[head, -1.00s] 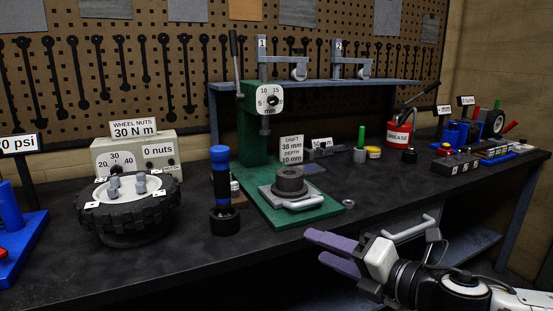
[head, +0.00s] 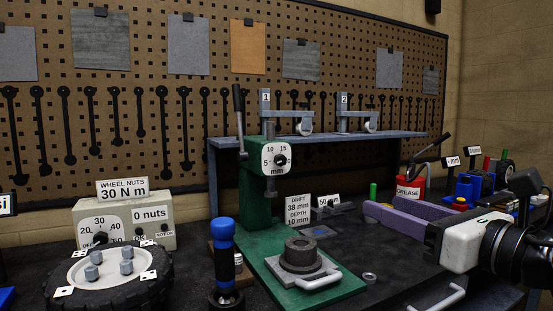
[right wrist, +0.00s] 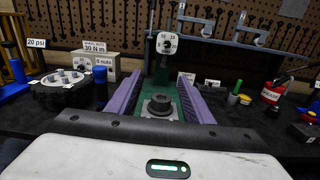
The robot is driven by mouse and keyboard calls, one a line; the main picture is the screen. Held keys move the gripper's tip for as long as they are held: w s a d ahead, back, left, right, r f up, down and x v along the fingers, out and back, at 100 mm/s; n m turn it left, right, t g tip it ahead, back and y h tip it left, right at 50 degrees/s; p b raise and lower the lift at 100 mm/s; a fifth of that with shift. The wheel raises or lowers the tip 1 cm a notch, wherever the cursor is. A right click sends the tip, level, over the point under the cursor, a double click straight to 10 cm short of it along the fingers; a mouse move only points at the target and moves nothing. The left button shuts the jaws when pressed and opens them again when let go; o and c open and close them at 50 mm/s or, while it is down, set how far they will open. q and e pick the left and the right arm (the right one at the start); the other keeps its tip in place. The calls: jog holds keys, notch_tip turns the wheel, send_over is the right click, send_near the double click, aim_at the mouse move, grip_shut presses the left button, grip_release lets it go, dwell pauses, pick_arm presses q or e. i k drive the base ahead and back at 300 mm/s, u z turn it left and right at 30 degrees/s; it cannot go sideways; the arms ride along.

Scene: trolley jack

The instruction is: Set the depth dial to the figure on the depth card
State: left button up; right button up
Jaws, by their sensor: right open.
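The depth dial (head: 275,158) is a white plate with a black knob on the head of the green press (head: 255,200). Its figures 5, 10 and 15 and "mm" can be read; where the knob points is too small to tell. The depth card (head: 298,208) beside the press reads drift 38 mm, depth 10 mm. My right gripper (head: 382,205) is open and empty, its purple fingers apart, to the right of the press and lower than the dial. In the right wrist view the dial (right wrist: 167,43) shows beyond and between the fingertips. My left gripper is out of view.
A ring-shaped part (head: 300,252) sits on a handled plate on the press base. A blue-topped tool (head: 223,255) stands in front left. A wheel (head: 105,285) and wheel-nut box (head: 125,222) lie further left.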

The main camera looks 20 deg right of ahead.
aim_at(281, 160)
jog(key=i, duration=1.1)
